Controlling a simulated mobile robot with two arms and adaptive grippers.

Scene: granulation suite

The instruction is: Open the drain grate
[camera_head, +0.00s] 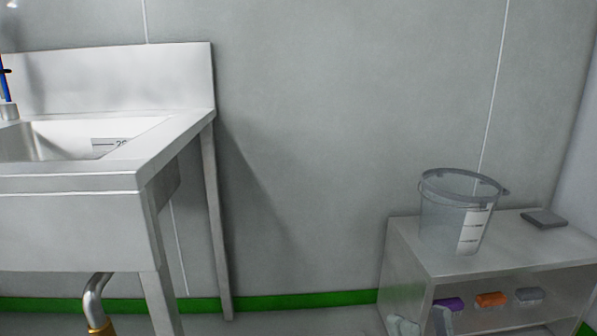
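No drain grate shows in this view. My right gripper (422,323) just enters at the bottom edge, in front of the low shelf unit. Only the tips of its two pale grey fingers show. They stand apart with nothing seen between them, and the rest is cut off by the frame. My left gripper is not in view.
A steel sink (70,182) on legs stands at the left, with a bent metal drain pipe (95,297) below it. At the right, a low shelf unit (410,262) bears a clear bucket (442,215) and a dark flat item (544,219). Purple (449,304), orange (491,299) and grey (529,295) items lie inside.

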